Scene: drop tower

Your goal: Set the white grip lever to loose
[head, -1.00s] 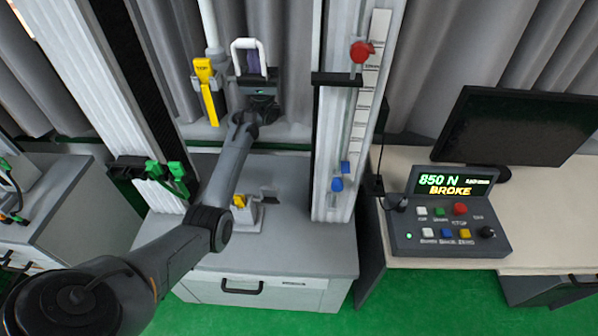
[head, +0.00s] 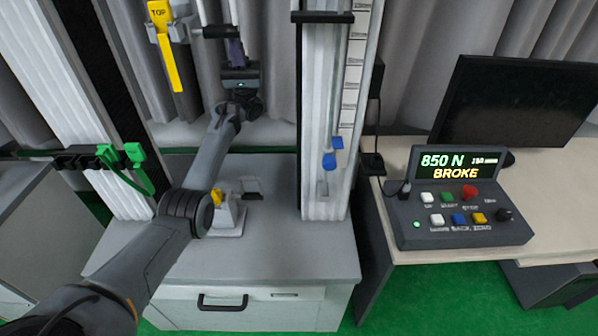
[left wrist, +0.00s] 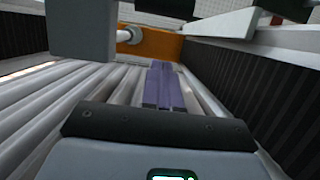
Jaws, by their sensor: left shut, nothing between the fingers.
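The white grip lever (head: 203,12) is at the top edge of the head view. Only the lower ends of its pale frame show, and its upper part is cut off, so I cannot read its setting. My left gripper (head: 235,48) points upward at the right part of this frame. Its purple fingers are shut with nothing between them; they also show in the left wrist view (left wrist: 163,72). I cannot tell whether the fingers touch the lever. My right gripper is out of view.
A yellow TOP tag (head: 163,45) hangs left of the lever. A grey base cabinet (head: 290,265) lies below. A control box (head: 470,220) reads 850 N BROKE.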

